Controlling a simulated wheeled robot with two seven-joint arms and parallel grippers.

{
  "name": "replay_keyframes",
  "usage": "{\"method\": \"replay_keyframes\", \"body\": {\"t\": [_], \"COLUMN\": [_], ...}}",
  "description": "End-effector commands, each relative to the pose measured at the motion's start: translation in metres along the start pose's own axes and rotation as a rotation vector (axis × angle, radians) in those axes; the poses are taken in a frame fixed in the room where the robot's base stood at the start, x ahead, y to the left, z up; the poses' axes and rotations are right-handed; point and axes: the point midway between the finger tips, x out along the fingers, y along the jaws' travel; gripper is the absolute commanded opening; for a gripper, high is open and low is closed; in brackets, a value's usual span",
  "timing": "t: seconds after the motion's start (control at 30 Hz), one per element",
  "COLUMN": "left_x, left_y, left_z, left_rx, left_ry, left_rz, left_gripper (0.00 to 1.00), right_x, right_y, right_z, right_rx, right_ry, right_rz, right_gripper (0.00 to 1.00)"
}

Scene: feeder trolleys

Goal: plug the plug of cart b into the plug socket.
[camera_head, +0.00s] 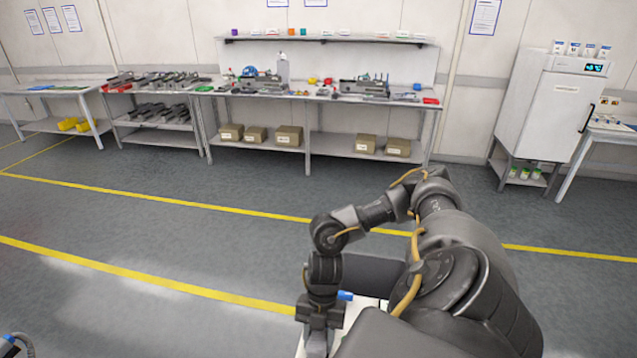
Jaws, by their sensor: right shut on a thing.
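My right gripper (317,343) points down at the bottom centre of the head view, and its fingers run close to the lower edge. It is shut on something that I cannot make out. A small blue part (345,295) shows just right of my right wrist, by a white surface (357,311) that is mostly hidden by my right arm. I cannot tell what this blue part belongs to. No plug, socket or cart can be clearly made out. My left gripper cannot be made out in the view.
A grey and blue piece (15,345) is cut off at the bottom left corner. Open grey floor (180,225) with yellow lines lies ahead. A long workbench (320,97) with tools and boxes stands at the back wall. A white cabinet (552,108) stands at the right.

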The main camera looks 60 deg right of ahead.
Motion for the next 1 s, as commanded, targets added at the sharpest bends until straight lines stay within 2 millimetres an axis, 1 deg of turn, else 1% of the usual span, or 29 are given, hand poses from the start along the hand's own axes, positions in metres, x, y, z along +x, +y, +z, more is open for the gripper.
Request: {"method": "replay_keyframes", "body": {"t": [0.5,1.0], "left_x": [0.0002,0.0053], "left_y": [0.0001,0.0002], "left_z": [-0.0002,0.0003], "left_rx": [0.000,0.000], "left_ry": [0.000,0.000], "left_rz": [0.000,0.000], "left_gripper": [0.36,0.36], "right_x": [0.0002,0.0068], "right_y": [0.0004,0.0005], "right_z": [0.0000,0.0029], "right_rx": [0.000,0.000], "right_ry": [0.000,0.000], "right_rz": [0.001,0.001], "right_gripper": [0.02,0.02]}}
